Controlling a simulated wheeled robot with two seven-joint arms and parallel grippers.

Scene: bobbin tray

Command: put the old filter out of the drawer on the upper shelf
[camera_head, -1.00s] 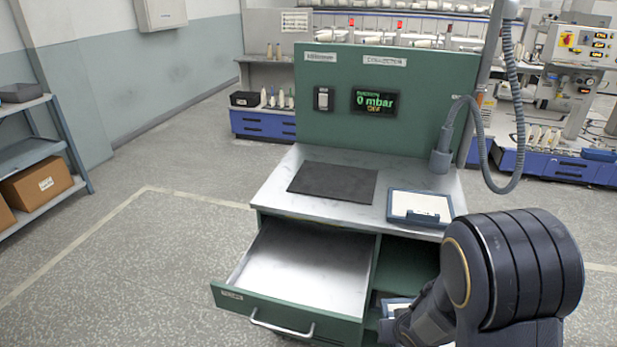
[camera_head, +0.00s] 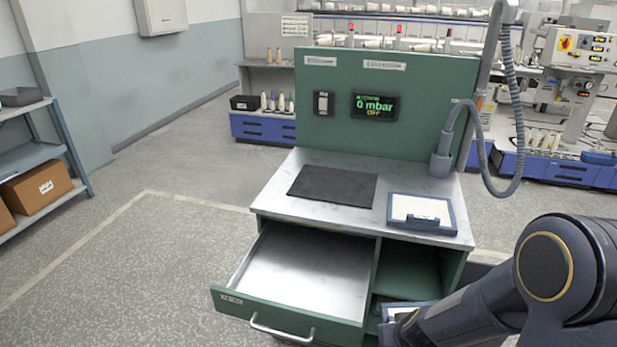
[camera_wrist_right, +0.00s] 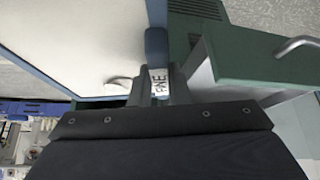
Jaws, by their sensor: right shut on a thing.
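The drawer (camera_head: 300,270) is pulled out and its floor is bare. My right gripper (camera_wrist_right: 158,88) is shut on the edge grip of a filter (camera_wrist_right: 70,45) with a pale face, a blue frame and a label reading FINE. In the head view a corner of this filter (camera_head: 398,308) shows at the open compartment right of the drawer; my right arm hides the rest and the gripper. The upper shelf (camera_head: 405,283) of that compartment is partly visible and looks empty. A second blue-framed filter (camera_head: 422,211) lies on the worktop. My left gripper is out of view.
A dark mat (camera_head: 333,186) lies on the worktop (camera_head: 270,200). The green panel's display (camera_head: 375,107) reads 0 mbar, OFF. A grey hose (camera_head: 515,120) hangs at the right. A rack with cardboard boxes (camera_head: 38,188) stands far left. The floor at the left is clear.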

